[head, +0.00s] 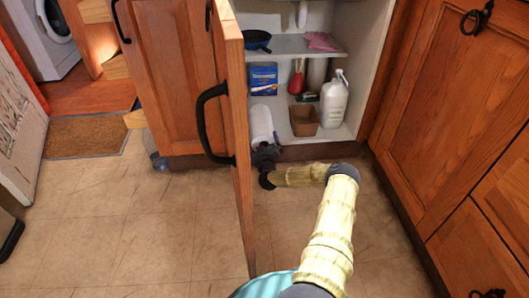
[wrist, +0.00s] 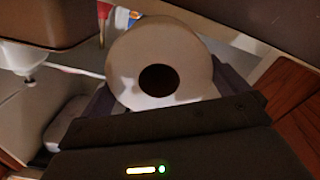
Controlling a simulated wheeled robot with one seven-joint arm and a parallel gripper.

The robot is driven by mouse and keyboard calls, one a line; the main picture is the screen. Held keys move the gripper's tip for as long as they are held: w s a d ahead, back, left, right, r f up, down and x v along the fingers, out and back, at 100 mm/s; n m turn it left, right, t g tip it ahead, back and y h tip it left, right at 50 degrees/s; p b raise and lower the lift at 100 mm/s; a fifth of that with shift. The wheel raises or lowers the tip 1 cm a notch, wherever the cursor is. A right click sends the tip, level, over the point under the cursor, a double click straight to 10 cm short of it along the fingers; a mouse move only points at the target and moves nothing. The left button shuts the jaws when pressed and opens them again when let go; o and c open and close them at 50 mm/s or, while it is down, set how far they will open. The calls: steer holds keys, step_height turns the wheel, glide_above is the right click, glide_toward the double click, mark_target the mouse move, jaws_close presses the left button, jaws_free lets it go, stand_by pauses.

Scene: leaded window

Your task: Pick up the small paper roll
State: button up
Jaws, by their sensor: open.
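The small paper roll (head: 262,122) is white and stands at the left of the cabinet's bottom shelf, just behind the open door. In the wrist view the roll (wrist: 146,50) shows its round end with a dark hole facing the camera. My gripper (head: 265,153) is low at the cabinet's front edge, right at the near end of the roll. In the wrist view my gripper (wrist: 163,88) is open, with one dark finger on each side of the roll. Contact between fingers and roll cannot be told; the fingertips are partly hidden by the roll.
The open cabinet door (head: 236,130) with its black handle is close left of my gripper. A brown box (head: 304,120), a white spray bottle (head: 333,103), a blue box (head: 263,78) and a red bottle (head: 297,80) stand inside. A shelf (head: 290,46) is above.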

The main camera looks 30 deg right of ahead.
steer(key=p+v, duration=0.9)
steer(key=v, duration=0.8)
steer(key=shift+p, duration=0.4)
steer(key=shift+a, duration=0.15)
steer(key=shift+c, duration=0.2)
